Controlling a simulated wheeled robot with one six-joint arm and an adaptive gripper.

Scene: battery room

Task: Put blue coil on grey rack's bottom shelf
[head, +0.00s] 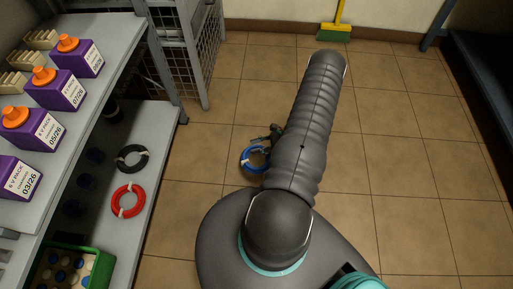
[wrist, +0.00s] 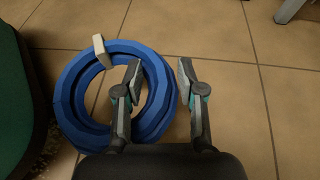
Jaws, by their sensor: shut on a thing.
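The blue coil (head: 244,162) with pale ties is out over the tiled floor, right of the grey rack (head: 181,116). My gripper (head: 274,134) is beside it and partly hidden by my arm in the head view. In the wrist view, my gripper (wrist: 158,75) is shut on the right side of the blue coil (wrist: 75,105), one finger inside the ring and one outside. I cannot tell how high the coil is above the floor. The rack's bottom shelf (head: 160,122) is at the left of the head view.
The bottom shelf holds a black coil (head: 132,158), a red coil (head: 128,201) and a green crate (head: 103,268); its far end looks bare. Purple battery packs (head: 78,58) stand on the shelf above. A mesh cage (head: 207,48) and a broom (head: 334,33) are behind. Floor at right is clear.

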